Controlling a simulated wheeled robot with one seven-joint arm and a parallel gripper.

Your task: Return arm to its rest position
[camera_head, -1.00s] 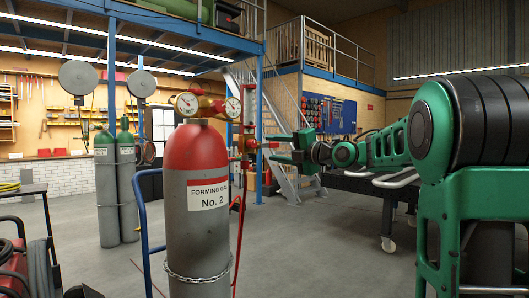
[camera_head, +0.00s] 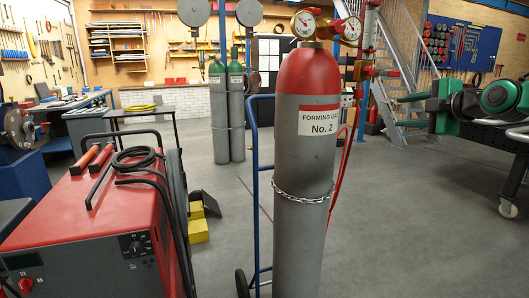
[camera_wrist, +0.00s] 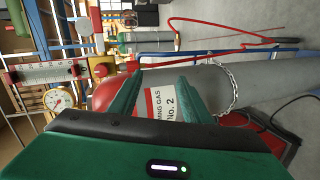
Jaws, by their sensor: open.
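My gripper (camera_head: 418,100) is green and shows at the right of the head view, with its arm running off the right edge. Its two fingers also show in the wrist view (camera_wrist: 162,78), spread apart with nothing held between them. Beyond the fingers, the grey gas cylinder (camera_head: 305,170) with a red top shows sideways in the wrist view (camera_wrist: 180,80). Its label reads "FORMING GAS No. 2". In the head view the gripper is to the right of the cylinder, apart from it. Much of the arm is out of view.
Brass gauges (camera_head: 305,22) and a red-fitted flowmeter (camera_head: 371,45) sit atop the cylinder. A chain (camera_head: 300,198) holds it on a blue cart (camera_head: 256,170). A red machine (camera_head: 90,235) stands at left, a dark table (camera_head: 480,150) at right.

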